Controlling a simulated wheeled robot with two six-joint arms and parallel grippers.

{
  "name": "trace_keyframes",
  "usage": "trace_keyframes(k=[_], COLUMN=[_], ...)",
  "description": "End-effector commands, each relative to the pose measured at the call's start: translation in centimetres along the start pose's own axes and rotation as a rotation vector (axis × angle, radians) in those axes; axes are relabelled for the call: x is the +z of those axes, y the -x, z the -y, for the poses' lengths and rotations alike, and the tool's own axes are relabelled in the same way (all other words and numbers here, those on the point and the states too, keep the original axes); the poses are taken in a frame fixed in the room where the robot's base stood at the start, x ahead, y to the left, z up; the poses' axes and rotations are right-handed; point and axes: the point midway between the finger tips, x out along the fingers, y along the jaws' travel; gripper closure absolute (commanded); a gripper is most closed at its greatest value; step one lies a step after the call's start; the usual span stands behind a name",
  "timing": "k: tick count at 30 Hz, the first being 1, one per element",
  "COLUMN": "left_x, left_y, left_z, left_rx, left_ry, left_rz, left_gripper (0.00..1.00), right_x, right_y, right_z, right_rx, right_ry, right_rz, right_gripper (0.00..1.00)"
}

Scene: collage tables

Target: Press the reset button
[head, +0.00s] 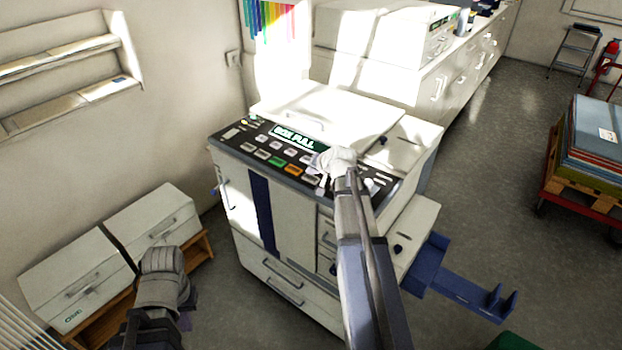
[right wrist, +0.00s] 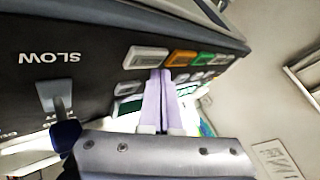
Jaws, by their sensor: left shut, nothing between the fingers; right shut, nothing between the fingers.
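A white machine has a dark control panel (head: 262,150) with several grey buttons, a green button (head: 277,161) and an orange button (head: 294,169). Its display (head: 294,139) reads "BOX FULL". My right gripper (head: 317,164) is shut and empty at the right part of the panel. In the right wrist view its fingertips (right wrist: 164,73) are at the edge of a grey button (right wrist: 145,57), beside the orange button (right wrist: 182,58). I cannot tell whether they touch it. Which button is reset cannot be read. My left gripper (head: 186,318) is shut and empty, low at the left, away from the machine.
White drawer boxes (head: 78,277) stand on a low wooden base at the left. A blue bracket (head: 460,288) sticks out at the machine's right side. A red cart (head: 585,201) with stacked sheets stands at the far right. The floor between is clear.

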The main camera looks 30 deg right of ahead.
Motion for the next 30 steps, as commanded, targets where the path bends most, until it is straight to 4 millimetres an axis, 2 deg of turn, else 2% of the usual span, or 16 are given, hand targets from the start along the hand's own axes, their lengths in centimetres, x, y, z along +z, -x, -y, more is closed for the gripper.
trace_keyframes(k=[5,30], left_x=[-0.04,-0.07], left_y=[-0.75,-1.19], left_z=[-0.07,-0.11], left_rx=[0.000,0.000], left_ry=[0.000,0.000], left_rz=[0.000,0.000], left_gripper=[1.00,1.00], right_x=[0.39,0.61], right_y=[-0.53,-0.83], right_z=[-0.38,-0.61], right_rx=[0.000,0.000], right_ry=[0.000,0.000], right_rz=[0.000,0.000], right_gripper=[1.00,1.00])
